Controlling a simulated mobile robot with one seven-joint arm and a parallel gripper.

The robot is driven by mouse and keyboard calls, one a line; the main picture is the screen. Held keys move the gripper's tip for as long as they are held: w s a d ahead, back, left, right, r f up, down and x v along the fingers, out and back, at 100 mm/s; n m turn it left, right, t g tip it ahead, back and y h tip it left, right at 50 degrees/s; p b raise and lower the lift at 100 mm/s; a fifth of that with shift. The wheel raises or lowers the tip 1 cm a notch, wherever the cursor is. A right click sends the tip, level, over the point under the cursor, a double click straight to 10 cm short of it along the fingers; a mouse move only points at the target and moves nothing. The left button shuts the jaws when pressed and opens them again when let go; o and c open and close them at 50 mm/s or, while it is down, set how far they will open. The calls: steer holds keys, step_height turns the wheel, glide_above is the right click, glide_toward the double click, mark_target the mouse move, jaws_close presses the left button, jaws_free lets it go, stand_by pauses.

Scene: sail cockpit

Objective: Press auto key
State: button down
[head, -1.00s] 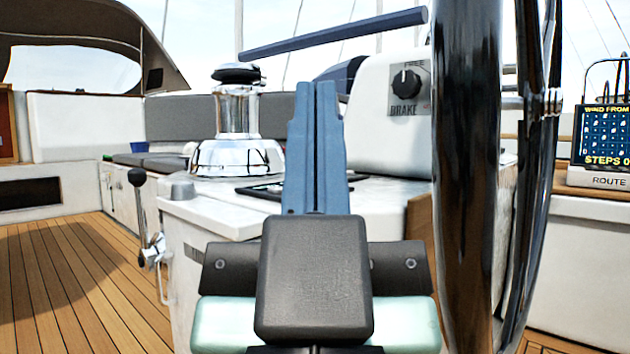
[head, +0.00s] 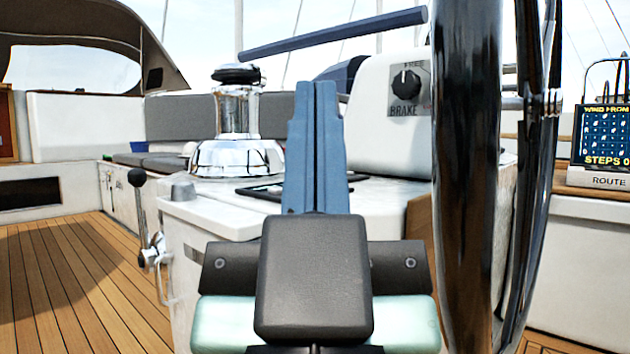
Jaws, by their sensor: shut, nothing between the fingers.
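My gripper (head: 316,88) is in the middle of the head view, its two blue fingers pressed together and pointing up and away. It is shut and empty. Behind the fingers a dark-framed flat panel (head: 258,190) lies on the white console top, partly hidden by my gripper. No key marked auto can be made out. I cannot tell whether the fingertips touch anything; they appear in front of the console.
A large dark steering wheel (head: 465,170) stands close on the right. A chrome winch (head: 237,130) is at left, and a brake knob (head: 407,82) on a white housing behind. A route display (head: 602,140) is far right. Teak floor (head: 70,280) at left is clear.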

step_height(320, 180, up, 32)
steer(key=p, duration=3.1)
